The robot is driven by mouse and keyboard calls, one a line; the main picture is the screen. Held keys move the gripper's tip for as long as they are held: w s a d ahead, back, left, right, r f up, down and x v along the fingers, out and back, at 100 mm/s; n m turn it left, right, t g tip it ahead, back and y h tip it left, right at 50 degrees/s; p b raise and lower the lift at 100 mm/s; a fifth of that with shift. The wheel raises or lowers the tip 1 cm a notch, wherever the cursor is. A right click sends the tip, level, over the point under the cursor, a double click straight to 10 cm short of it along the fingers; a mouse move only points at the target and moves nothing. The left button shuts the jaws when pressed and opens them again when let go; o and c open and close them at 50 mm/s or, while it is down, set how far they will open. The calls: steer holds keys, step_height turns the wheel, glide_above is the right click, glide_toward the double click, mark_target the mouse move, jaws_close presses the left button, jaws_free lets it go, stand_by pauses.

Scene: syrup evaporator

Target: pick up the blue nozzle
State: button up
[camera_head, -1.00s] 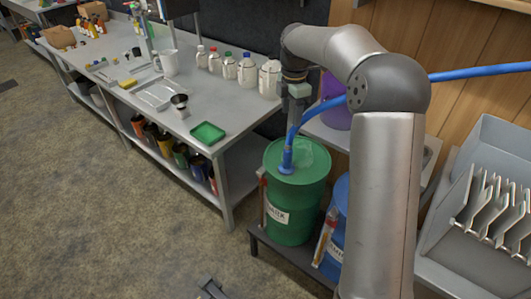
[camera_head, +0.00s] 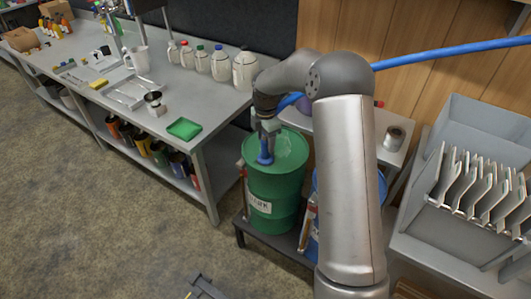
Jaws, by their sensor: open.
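The blue nozzle (camera_head: 265,158) stands upright on the lid of the green drum (camera_head: 272,192). Its blue hose (camera_head: 450,51) comes in from the right and passes behind my arm. My gripper (camera_head: 267,138) is open and points down at the top of the nozzle. Its fingers overlap the nozzle's upper part in the picture. I cannot tell whether they touch it, and the nozzle's top is partly hidden.
The steel bench (camera_head: 221,97) at the left holds several bottles and a green tray (camera_head: 184,129). A blue drum (camera_head: 313,215) stands beside the green one, mostly behind my arm. A grey rack (camera_head: 470,190) is at the right. The floor at front left is clear.

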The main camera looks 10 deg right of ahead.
steer(key=shift+f, duration=1.25)
jaws_close()
steer(key=shift+r, duration=0.15)
step_height(320, 180, up, 10)
steer(key=shift+f, duration=0.1)
